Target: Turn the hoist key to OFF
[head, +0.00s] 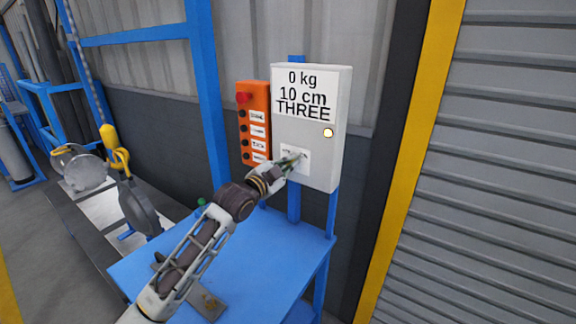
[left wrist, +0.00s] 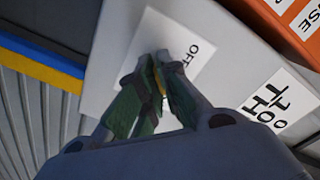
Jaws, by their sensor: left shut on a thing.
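The plate carries print that seems to read OFF, beside the fingertips. The key's exact angle cannot be told. The box's upper sign (head: 303,92) reads 0 kg, 10 cm, THREE. My right gripper is not in view.
An orange button panel (head: 243,150) with a red button hangs just left of the box. A blue table (head: 275,235) stands below. A yellow post (head: 412,150) and grey shutter (head: 500,180) are at right.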

